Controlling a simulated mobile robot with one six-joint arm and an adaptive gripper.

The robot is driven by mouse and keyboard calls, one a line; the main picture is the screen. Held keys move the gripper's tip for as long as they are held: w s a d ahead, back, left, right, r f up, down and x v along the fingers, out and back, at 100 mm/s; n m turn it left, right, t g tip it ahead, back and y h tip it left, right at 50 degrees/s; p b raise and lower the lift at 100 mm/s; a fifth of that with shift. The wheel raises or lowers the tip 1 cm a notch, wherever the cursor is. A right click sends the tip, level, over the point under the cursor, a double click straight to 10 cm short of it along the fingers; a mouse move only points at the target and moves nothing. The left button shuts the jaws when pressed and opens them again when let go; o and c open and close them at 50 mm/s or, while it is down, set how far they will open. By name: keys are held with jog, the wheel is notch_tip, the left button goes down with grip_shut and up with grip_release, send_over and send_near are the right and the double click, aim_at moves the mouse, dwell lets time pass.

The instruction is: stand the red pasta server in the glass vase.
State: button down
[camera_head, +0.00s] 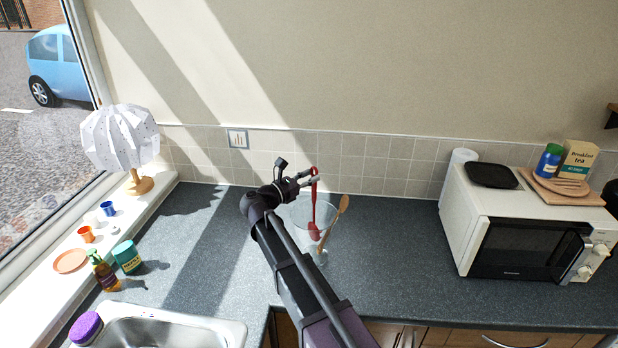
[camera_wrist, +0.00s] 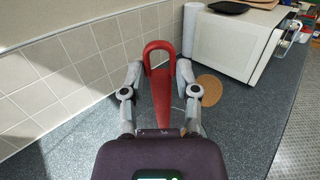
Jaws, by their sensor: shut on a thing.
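The red pasta server (camera_head: 314,205) hangs nearly upright from my gripper (camera_head: 311,177), head down. My gripper is shut on it just below its looped handle end. The wrist view shows the red handle (camera_wrist: 162,98) between the fingers of my gripper (camera_wrist: 160,72). The clear glass vase (camera_head: 296,219) stands on the counter below. The server's head overlaps the vase's outline and looks to be below its rim; how deep it is I cannot tell.
A wooden spoon (camera_head: 335,221) leans in the vase on the right; its round head (camera_wrist: 209,88) seems to show in the wrist view. A white microwave (camera_head: 470,222) stands right. A paper roll (camera_head: 458,165) stands behind it.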

jog(key=shift+c, duration=1.4)
grip_release()
jog(key=shift+r, duration=0.1)
